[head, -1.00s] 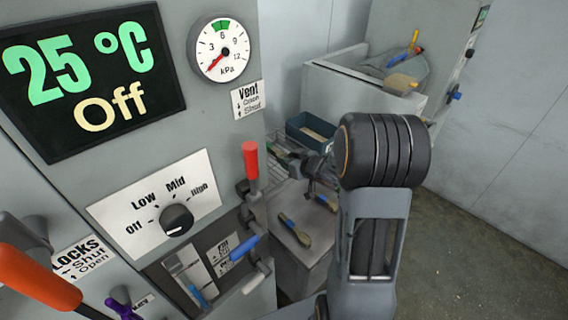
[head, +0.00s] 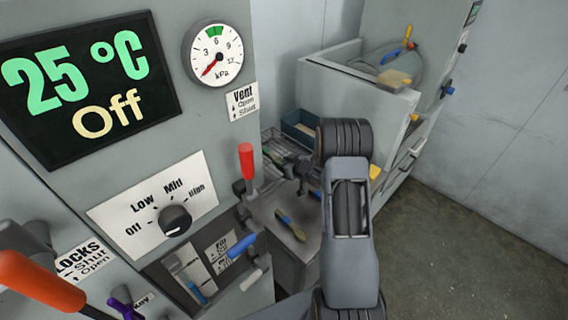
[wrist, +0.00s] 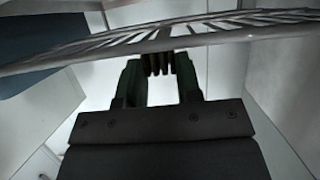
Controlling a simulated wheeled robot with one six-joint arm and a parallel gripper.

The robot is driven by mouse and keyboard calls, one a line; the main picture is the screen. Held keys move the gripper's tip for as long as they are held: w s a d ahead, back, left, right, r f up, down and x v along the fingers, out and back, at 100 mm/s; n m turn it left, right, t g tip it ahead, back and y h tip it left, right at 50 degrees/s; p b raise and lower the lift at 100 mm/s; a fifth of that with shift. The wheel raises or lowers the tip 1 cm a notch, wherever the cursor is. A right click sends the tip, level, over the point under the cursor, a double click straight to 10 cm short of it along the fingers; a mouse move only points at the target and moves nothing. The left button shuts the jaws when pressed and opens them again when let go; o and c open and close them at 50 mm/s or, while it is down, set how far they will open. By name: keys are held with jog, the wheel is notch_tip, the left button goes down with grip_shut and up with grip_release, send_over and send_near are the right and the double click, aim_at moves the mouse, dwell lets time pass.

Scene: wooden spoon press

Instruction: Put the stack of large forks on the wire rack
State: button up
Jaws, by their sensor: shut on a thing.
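My gripper (head: 297,173) is at the wire rack (head: 270,134), beside the press, and partly hidden by my arm. In the wrist view its two fingers (wrist: 158,76) are closed around a small dark stack with several thin pieces side by side, the stack of large forks (wrist: 157,62). Only a short part of the stack shows there. The rack's wires (wrist: 110,44) cross the wrist view just beyond the fingertips. I cannot tell whether the forks touch the rack. The forks are not clear in the head view.
A dark blue bin (head: 300,127) stands behind the rack. A grey cabinet (head: 350,90) stands behind; open floor is at right.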

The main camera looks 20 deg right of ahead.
jog(key=shift+f, duration=0.15)
jog(key=shift+f, duration=0.15)
jog(key=o, duration=0.9)
jog(key=shift+o, duration=0.2)
jog(key=shift+r, duration=0.25)
jog(key=b+v, duration=0.1)
jog(key=v, duration=1.1)
jog(key=shift+d, duration=0.1)
